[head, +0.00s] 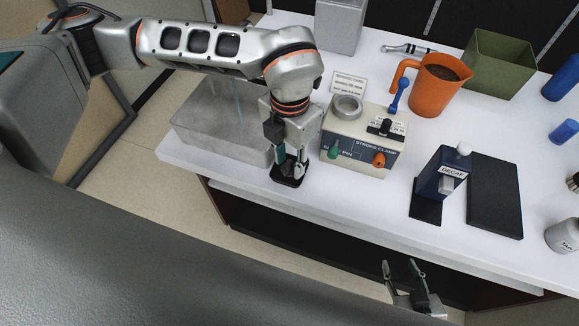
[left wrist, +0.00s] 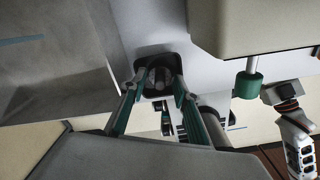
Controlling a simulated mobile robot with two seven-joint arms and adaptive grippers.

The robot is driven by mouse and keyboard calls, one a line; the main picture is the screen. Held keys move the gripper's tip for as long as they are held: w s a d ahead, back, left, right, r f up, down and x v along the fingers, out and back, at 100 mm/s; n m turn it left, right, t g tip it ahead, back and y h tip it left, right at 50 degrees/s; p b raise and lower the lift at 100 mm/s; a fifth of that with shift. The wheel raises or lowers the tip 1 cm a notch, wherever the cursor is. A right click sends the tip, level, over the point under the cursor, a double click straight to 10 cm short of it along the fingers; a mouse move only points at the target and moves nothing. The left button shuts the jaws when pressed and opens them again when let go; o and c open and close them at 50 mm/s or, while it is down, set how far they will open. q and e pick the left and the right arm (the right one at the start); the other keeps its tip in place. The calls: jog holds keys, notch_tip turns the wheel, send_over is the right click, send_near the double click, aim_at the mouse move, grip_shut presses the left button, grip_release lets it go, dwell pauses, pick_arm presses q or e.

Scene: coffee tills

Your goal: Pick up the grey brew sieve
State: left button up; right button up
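A small black square holder (head: 290,181) sits near the counter's front edge, left of the cream clamp box. In the left wrist view, the holder (left wrist: 150,92) has a small grey rounded thing (left wrist: 160,77) in it, perhaps the grey brew sieve; dim light hides its details. My left gripper (head: 290,168) points down right over the holder. In the left wrist view its fingers (left wrist: 159,92) are spread on either side of the grey thing, with no clear contact. My right gripper (head: 404,268) is open and empty, low in front of the counter.
The cream clamp box (head: 352,158), with a grey metal ring (head: 347,107) on top, stands close right of my left gripper. An orange jug (head: 438,88), a DECAF dispenser (head: 440,180) and a black mat (head: 495,195) stand further right.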

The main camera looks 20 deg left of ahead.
pick_arm(q)
grip_shut()
jog(key=shift+r, duration=0.1)
